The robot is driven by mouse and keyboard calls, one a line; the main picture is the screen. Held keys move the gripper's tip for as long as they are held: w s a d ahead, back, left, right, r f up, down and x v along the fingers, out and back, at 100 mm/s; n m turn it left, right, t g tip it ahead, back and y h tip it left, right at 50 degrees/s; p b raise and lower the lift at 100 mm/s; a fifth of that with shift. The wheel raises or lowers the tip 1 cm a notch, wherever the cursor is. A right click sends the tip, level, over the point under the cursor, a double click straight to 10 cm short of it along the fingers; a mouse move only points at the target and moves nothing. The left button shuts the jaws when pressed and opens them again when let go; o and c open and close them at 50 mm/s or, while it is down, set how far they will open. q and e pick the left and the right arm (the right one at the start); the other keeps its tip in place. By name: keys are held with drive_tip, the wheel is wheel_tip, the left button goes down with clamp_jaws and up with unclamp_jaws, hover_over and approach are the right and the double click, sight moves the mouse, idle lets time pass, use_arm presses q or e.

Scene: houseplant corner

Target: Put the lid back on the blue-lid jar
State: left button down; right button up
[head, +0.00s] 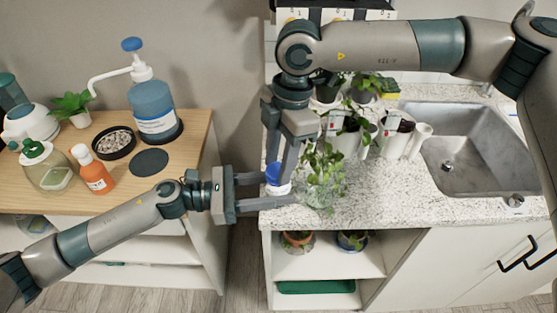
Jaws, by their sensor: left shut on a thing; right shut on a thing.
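The blue-lid jar (281,188) is a small white jar at the left end of the speckled counter. Its blue lid (273,173) is at the jar's top; I cannot tell whether it sits fully on the rim or just above it. My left gripper (279,190) reaches in from the left, shut on the jar, with its fingers around the body. My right gripper (277,165) points down from above, shut on the lid. The fingers hide parts of both.
A leafy plant in a clear pot (318,190) stands close right of the jar. More potted plants (346,128) and a sink (470,150) are farther right. The wooden table (195,140) at left holds a pump bottle (153,105), an orange bottle (93,172) and a black saucer (114,142).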

drive_tip(key=shift+s+a+m, duration=0.1)
drive_tip(key=shift+m, duration=0.9)
drive_tip(key=shift+s+a+m, duration=0.35)
drive_tip(key=shift+m, duration=0.55)
drive_tip(key=shift+w+d+m+t, duration=0.2)
drive_tip(key=shift+d+m+t, duration=0.15)
drive_tip(key=shift+m, duration=0.45)
drive_tip(key=shift+w+d, duration=0.1)
drive_tip(key=shift+d, duration=0.1)
drive_tip(key=o, duration=1)
